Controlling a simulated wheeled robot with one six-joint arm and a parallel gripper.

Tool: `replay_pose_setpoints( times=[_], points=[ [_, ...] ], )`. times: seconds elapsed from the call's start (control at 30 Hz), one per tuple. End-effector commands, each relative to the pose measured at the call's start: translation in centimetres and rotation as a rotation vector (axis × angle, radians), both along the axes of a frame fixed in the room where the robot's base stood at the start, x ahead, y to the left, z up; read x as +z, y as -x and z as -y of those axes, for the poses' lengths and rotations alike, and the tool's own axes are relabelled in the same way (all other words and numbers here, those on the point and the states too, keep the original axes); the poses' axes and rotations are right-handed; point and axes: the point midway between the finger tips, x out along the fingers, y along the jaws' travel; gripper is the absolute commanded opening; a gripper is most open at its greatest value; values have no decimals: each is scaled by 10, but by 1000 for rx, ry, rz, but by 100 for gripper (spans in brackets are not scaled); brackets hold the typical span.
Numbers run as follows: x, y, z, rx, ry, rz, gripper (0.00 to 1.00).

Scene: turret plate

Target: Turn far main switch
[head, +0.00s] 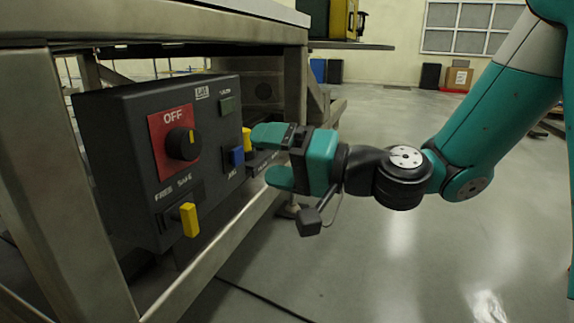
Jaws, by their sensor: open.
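A black control box (125,150) is mounted in a metal frame under a bench. On its face is a red plate (160,158) marked OFF with a black rotary knob (183,143) bearing a yellow mark. Below it is a yellow lever (189,220) beside the words FREE and SAFE. Another yellow part (246,140) shows farther back, partly hidden by my gripper; I cannot tell its full shape. My gripper (263,156) is open, its teal fingers pointing left at this farther part, right of the OFF knob. I cannot tell whether they touch it.
Metal frame legs (52,180) and a slanting lower rail (225,245) border the box. A black cable (262,298) lies on the floor. The floor to the right is open.

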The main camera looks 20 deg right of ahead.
Motion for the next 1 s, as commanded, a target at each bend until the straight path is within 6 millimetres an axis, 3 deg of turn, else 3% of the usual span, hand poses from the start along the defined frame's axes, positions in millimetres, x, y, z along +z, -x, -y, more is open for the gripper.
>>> replay_pose_setpoints(
  times=[0.27, 0.77, 0.87, 1.0],
  points=[
    [-3, 13, 16, 0, 2, 4, 86],
    [0, 15, 14, 11, 12, 2, 86],
    [8, 29, 0, 81, 92, 1, 86],
    [20, 77, -30, 304, 386, -20, 86]
  ],
)
